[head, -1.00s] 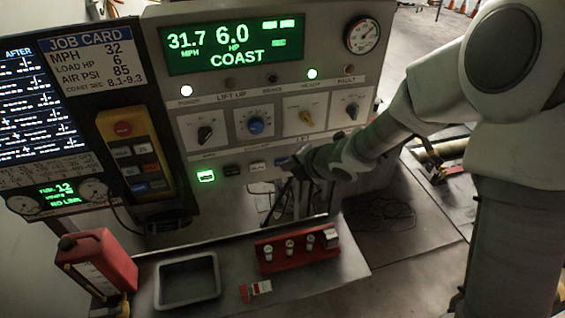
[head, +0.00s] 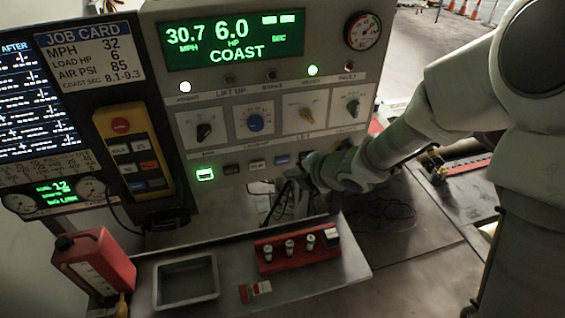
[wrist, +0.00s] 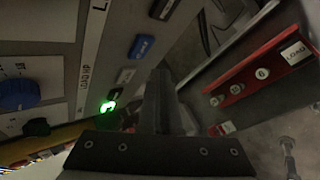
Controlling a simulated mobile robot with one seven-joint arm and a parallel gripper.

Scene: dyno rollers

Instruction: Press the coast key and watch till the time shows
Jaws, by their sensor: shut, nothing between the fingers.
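The panel display (head: 235,40) reads 30.7 MPH, 6.0 HP and COAST, with SEC at the right and no clear time figure beside it. Below the dials is a row of keys: a green-lit key (head: 205,174), a dark key (head: 231,169), a pale key (head: 257,164) and a blue key (head: 282,160). The key labels are too small to read, so I cannot tell which is coast. My gripper (head: 285,205) is shut and empty, just below the blue key's end of the row. In the wrist view, the blue key (wrist: 142,46) is left of the fingers, apart from them.
A job card (head: 90,55) lists coast seconds 8.1-9.3. The shelf below holds a red jug (head: 98,262), a grey tray (head: 187,300), and a red block with several pegs (head: 297,250). A yellow pendant (head: 133,155) hangs left of the panel.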

